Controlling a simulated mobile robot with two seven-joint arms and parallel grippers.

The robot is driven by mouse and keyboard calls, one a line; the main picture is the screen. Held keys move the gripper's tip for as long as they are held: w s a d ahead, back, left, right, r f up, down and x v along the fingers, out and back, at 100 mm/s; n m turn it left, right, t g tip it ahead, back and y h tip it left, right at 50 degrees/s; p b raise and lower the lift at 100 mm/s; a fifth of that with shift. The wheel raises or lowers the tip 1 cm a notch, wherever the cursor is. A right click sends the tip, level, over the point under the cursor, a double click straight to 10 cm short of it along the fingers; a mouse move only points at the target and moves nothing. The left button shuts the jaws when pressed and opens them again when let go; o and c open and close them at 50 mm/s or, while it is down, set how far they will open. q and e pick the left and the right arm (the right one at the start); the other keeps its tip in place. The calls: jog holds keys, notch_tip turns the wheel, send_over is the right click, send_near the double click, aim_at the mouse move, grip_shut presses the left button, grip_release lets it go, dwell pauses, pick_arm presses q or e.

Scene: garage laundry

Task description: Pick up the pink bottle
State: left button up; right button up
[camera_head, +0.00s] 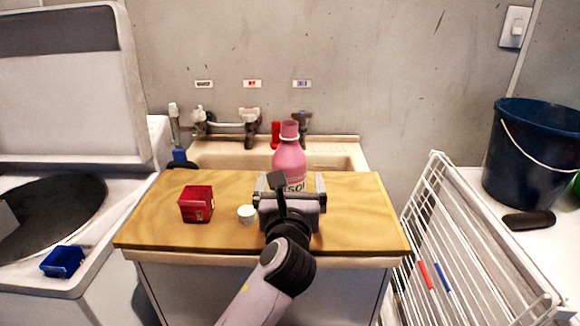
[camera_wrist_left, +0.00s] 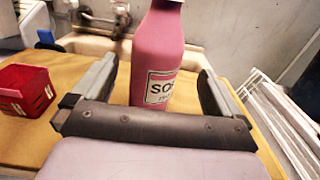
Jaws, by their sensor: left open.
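The pink bottle (camera_head: 289,158) stands upright on the wooden top (camera_head: 150,224) in front of the sink. My left gripper (camera_head: 290,187) is right in front of it in the head view, covering its lower part. In the left wrist view, the bottle (camera_wrist_left: 157,60) with its white label stands between the two spread fingers of my left gripper (camera_wrist_left: 158,70). Gaps show on both sides of the bottle, so the fingers look apart from it. The left gripper is open. My right gripper is in neither view.
A red box (camera_head: 196,204) and a small white cup-like item (camera_head: 246,214) are left of the gripper. A sink (camera_head: 225,154) with taps lies behind. A white drying rack (camera_head: 440,240) and a dark blue bucket (camera_head: 535,155) are at right. A blue box (camera_head: 62,261) is at left.

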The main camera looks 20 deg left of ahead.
aim_at(290, 166)
pick_arm(q)
jog(key=shift+x, duration=0.85)
jog(key=shift+f+x, duration=0.1)
jog(key=shift+x, duration=1.25)
jog(key=shift+f+x, duration=0.15)
jog(key=shift+x, duration=1.25)
jog(key=shift+s+a, duration=0.1)
jog(key=shift+a, duration=0.05)
jog(key=c, duration=1.4)
jog(key=shift+r, duration=0.15)
